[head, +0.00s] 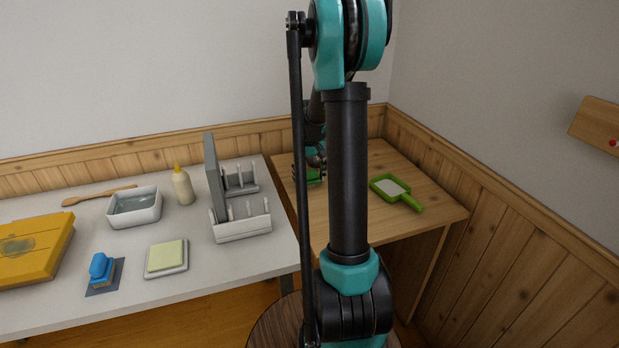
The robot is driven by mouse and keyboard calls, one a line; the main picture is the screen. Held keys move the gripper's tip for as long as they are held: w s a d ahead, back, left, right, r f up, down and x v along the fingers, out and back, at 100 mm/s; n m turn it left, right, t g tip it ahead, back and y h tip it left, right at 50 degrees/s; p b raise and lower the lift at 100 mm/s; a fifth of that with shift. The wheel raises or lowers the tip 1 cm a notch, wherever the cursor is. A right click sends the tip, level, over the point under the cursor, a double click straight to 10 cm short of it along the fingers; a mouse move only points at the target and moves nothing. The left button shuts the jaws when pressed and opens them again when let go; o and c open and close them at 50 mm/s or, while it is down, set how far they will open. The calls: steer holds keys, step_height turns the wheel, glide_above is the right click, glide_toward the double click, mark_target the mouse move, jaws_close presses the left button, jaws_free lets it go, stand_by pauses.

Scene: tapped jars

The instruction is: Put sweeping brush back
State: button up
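My gripper (316,160) is at the back of the wooden table, mostly hidden behind my arm. A small green object (314,176) shows right at it; it may be the sweeping brush, but too little shows to be sure. I cannot tell whether the gripper is open or shut on it. A green dustpan (405,199) with a pale inside lies on the wooden table (425,220), right of my arm. A blue-handled brush (100,268) stands on a dark mat (103,289) on the white table.
The white table (215,271) also holds a grey-white rack (241,228), a squeeze bottle (182,186), a white basin (134,209), a wooden spoon (90,196), a yellow box (35,250) and a sponge on a dish (165,257). Wood-panelled walls close off the back and right.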

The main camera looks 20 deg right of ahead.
steer(key=shift+o, duration=1.1)
steer(key=shift+r, duration=0.1)
